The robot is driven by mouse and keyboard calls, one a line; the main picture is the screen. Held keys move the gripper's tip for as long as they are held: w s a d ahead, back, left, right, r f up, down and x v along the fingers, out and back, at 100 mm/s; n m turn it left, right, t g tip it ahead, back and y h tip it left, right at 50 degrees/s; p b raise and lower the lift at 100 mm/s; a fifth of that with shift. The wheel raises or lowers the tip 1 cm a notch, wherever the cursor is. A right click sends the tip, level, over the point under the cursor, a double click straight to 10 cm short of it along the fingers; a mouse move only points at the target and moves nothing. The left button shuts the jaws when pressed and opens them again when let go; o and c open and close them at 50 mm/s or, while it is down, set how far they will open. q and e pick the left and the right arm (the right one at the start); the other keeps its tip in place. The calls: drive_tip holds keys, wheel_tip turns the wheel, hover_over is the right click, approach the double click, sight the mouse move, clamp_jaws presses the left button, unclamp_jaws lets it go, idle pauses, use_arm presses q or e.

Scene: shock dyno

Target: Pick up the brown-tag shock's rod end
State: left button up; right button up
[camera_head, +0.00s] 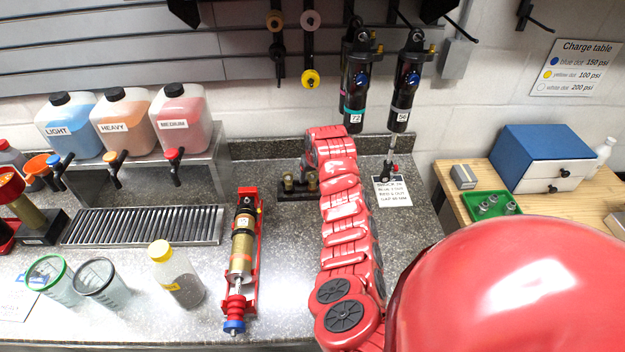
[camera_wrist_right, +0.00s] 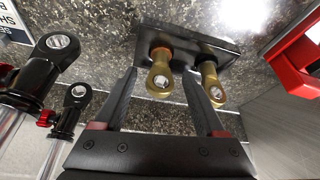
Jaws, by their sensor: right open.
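Two brass rod ends with eyes stand in a dark block (camera_wrist_right: 225,58) in the right wrist view. The left one, a rod end with an orange-brown collar (camera_wrist_right: 160,80), lies between my right gripper's fingers, seen from this camera. The other rod end (camera_wrist_right: 211,86) is beside the right finger. My right gripper (camera_wrist_right: 160,74) is open; contact with either rod end cannot be made out. In the head view the dark block (camera_head: 293,196) is on the counter, and my right gripper (camera_head: 309,170) is partly hidden by its red arm. My left gripper is not in view.
Two black shocks (camera_head: 355,85) (camera_head: 408,85) hang behind; their black eyes (camera_wrist_right: 62,43) show near my gripper. A gold shock (camera_head: 242,250) lies in a red cradle to the left. A printed card (camera_head: 392,191) is right of my arm.

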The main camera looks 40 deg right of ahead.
clamp_jaws()
idle(0.3)
idle(0.3)
